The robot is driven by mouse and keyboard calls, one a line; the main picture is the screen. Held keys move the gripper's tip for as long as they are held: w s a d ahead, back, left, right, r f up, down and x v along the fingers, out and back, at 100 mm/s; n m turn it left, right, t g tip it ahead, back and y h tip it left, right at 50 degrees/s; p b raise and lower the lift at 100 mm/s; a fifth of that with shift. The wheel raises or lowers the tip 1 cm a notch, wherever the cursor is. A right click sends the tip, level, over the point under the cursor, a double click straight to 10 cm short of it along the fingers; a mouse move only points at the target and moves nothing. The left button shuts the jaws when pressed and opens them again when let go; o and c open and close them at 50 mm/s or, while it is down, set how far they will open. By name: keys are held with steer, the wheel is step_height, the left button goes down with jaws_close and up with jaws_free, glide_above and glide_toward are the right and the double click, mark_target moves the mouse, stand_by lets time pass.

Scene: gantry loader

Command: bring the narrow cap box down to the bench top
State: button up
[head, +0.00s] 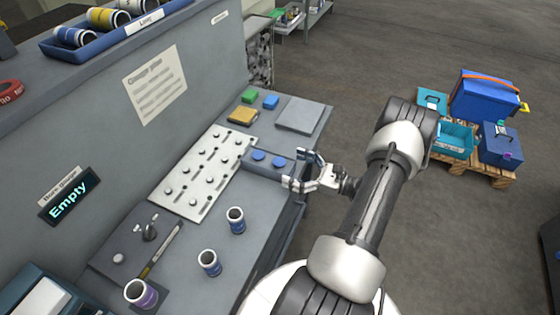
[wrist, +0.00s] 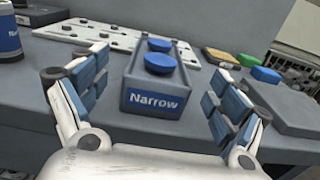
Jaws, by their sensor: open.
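The narrow cap box (head: 270,166) is a small grey open box with two blue round caps in it. It appears to stand upright on the grey bench top (head: 268,192), near the front edge. In the wrist view the box (wrist: 152,101) shows its blue "Narrow" label facing me. My gripper (head: 296,169) is open and empty at the label end of the box. In the wrist view its fingers (wrist: 158,92) are to the left and right of the box, with a gap on each side. Whether they reach past its front face is hard to tell.
A white plate with several studs (head: 203,172) lies behind the box. Green, blue and yellow blocks and a grey pad (head: 299,115) are on the far end. Dark blue cups (head: 236,220) stand nearer. A "Empty" display (head: 70,198) is on the upright panel.

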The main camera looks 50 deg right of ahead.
steer(key=v, duration=0.5)
steer(key=shift+s, duration=0.25)
